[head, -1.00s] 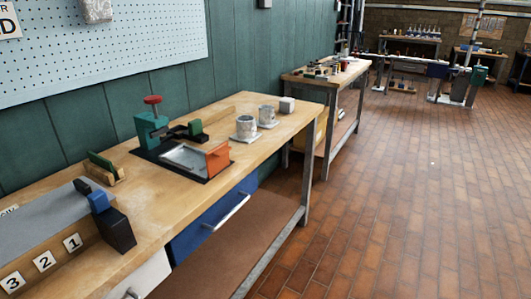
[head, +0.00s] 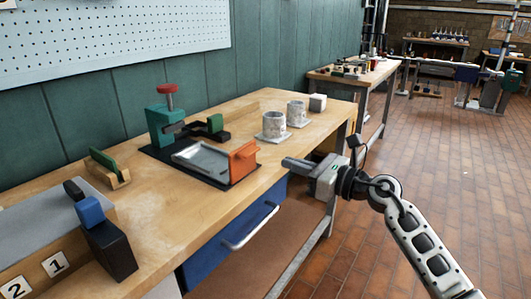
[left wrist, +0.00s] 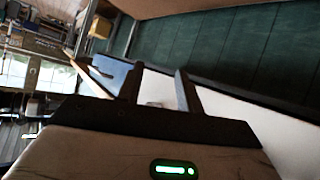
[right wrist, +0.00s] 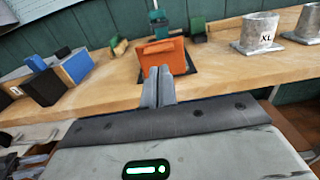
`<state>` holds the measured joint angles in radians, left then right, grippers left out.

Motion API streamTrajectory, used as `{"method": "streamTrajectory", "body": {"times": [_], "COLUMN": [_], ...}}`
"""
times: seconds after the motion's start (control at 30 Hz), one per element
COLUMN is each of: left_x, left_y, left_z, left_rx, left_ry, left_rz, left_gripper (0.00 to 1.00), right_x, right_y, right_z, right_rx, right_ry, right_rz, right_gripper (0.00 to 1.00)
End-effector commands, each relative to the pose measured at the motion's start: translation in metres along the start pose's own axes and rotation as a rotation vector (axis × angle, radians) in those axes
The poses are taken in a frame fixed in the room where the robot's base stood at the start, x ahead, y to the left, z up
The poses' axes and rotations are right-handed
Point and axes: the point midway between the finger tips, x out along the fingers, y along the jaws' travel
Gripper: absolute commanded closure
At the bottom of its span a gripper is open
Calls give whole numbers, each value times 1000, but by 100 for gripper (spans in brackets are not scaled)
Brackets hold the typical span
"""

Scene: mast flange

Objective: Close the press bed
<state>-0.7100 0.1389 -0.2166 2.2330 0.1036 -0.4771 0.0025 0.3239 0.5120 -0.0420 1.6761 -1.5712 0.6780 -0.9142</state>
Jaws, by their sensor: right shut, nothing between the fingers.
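The teal press (head: 165,125) with a red knob (head: 167,89) stands on a dark base plate at the back of the bench. Its grey press bed (head: 203,158) lies out in front of it, with an orange front block (head: 243,160). In the right wrist view the orange block (right wrist: 163,55) is just beyond my right fingertips. My right gripper (head: 287,162) is shut and empty, right of the orange block and apart from it in the head view. My left gripper (left wrist: 158,88) shows only in its wrist view, open, with nothing seen between its fingers.
A green piece on a wooden holder (head: 109,167) and a dark box with a blue block (head: 90,211) are to the left.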

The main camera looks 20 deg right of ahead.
Motion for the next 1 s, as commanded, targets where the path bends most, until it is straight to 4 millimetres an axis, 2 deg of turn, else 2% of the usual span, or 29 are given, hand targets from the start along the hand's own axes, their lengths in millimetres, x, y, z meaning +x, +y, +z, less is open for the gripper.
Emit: {"method": "streamTrajectory", "body": {"times": [0.03, 0.2, 0.4, 0.57, 0.87, 1.0], "left_x": [-1, -1, -1, 0, 0, 2], "left_y": [0, 0, 0, 0, -1, -1], "left_z": [-2, -3, -2, -1, -1, 0], "left_rx": [-1, -3, -5, -5, -5, -4], "left_ry": [-1, -3, -4, -7, -7, -3], "left_rz": [0, -1, -2, -2, -3, -3], "left_gripper": [64, 64, 64, 64, 64, 64], "right_x": [13, 46, 70, 76, 76, 78], "right_y": [1, 1, 1, 1, 1, -9], "right_z": [3, 2, 0, 0, -1, -1], "right_rx": [3, 5, 4, 3, 3, 2], "right_ry": [-4, -4, -2, -1, 0, 1], "right_rz": [2, 1, 1, 1, 1, -22], "right_gripper": [100, 100, 100, 100, 100, 100]}}
